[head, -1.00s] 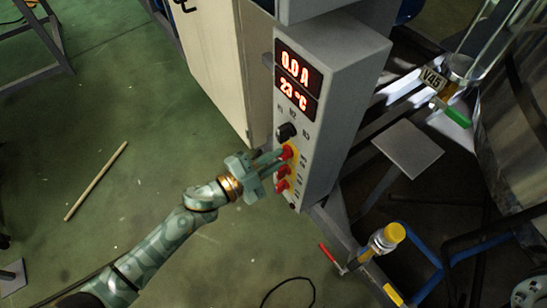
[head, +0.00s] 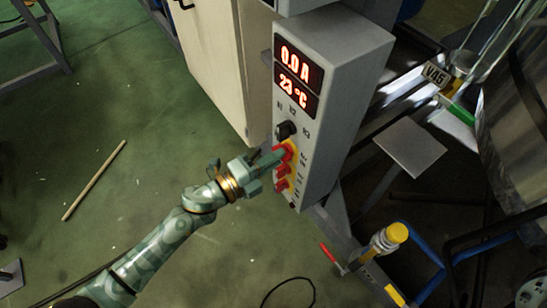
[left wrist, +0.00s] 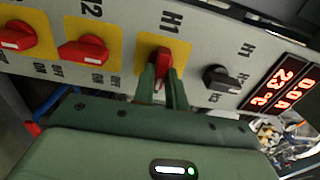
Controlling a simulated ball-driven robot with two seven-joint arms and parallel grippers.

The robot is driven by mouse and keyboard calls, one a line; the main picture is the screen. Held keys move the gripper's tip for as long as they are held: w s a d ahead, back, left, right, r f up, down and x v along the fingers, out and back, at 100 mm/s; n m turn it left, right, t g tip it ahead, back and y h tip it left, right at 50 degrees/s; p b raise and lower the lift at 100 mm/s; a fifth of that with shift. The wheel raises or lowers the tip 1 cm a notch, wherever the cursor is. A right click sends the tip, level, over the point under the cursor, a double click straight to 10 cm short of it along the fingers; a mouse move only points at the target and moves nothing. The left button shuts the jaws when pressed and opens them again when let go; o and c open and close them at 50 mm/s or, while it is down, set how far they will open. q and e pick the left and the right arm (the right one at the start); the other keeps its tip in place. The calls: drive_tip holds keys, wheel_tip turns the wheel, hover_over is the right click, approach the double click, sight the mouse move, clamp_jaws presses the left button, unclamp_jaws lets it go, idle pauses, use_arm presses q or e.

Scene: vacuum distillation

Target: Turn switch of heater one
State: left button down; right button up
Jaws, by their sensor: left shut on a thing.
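The heater one switch (left wrist: 160,58) is a red knob on a yellow plate marked H1 on the grey control box (head: 345,75). In the head view it is the top red knob (head: 289,148), partly hidden by my fingers. My left gripper (head: 276,158) reaches it from the left. In the left wrist view my left gripper's (left wrist: 164,82) two green fingers stand on either side of the red knob and are shut on it. The knob's lower part is hidden between the fingers. My right gripper is not in view.
The neighbouring red H2 switch (left wrist: 84,50) and another red switch (left wrist: 17,38) sit close by in the same row. A black selector knob (left wrist: 220,79) is on the other side. The display (head: 298,80) reads 0.0 A and 23 °C. A cabinet (head: 215,60) stands behind.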

use_arm(q)
drive_tip(key=shift+f, duration=0.1)
idle(0.4)
drive_tip(key=c, duration=1.4)
unclamp_jaws()
drive_tip(key=shift+c, duration=0.2)
drive_tip(key=shift+a, duration=0.1)
drive_tip(key=p+v, duration=0.3)
drive_tip(key=v, duration=1.3)
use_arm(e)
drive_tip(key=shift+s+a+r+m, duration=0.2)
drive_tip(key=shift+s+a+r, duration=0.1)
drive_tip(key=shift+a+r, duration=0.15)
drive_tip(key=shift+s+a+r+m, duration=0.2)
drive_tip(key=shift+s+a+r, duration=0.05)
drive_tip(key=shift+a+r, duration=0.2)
use_arm(q)
drive_tip(key=shift+s+a, duration=0.1)
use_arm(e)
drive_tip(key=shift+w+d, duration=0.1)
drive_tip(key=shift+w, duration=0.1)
